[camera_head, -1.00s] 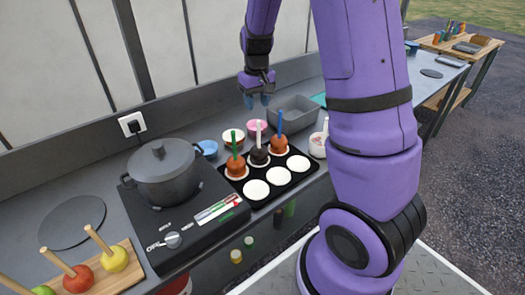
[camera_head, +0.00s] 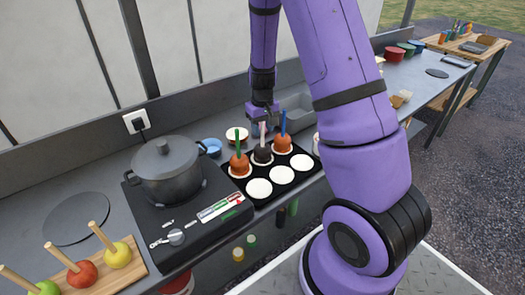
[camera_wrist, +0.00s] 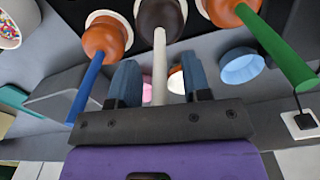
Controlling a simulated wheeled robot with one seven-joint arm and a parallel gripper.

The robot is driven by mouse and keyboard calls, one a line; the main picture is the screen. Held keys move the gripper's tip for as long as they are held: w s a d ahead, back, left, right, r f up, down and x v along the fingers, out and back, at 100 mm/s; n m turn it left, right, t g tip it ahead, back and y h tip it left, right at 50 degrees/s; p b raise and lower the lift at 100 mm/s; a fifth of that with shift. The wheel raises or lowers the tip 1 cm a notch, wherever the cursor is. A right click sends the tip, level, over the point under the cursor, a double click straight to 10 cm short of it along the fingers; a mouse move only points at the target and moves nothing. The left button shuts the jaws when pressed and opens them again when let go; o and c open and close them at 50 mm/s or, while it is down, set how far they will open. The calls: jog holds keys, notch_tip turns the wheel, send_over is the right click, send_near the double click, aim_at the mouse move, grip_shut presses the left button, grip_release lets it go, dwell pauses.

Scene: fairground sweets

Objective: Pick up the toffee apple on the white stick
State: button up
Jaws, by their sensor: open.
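The toffee apple on the white stick is a dark brown apple (camera_head: 262,156) in the middle of the back row of the black tray (camera_head: 262,201). Its white stick (camera_wrist: 160,68) points up. My gripper (camera_head: 264,122) is above and just behind this apple. In the wrist view my gripper (camera_wrist: 161,82) is open, with one blue finger on each side of the white stick. The dark apple (camera_wrist: 160,16) shows beyond the fingertips.
Orange-brown apples stand on both sides, one with a green stick (camera_head: 239,145) and one with a blue stick (camera_head: 283,122). White discs (camera_head: 259,188) fill the front row. A pot (camera_head: 167,172) stands on the hob at left. A blue bowl (camera_head: 212,146) sits behind the tray.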

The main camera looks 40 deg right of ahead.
jog(key=shift+f, duration=0.25)
grip_shut()
jog(key=shift+r, duration=0.15)
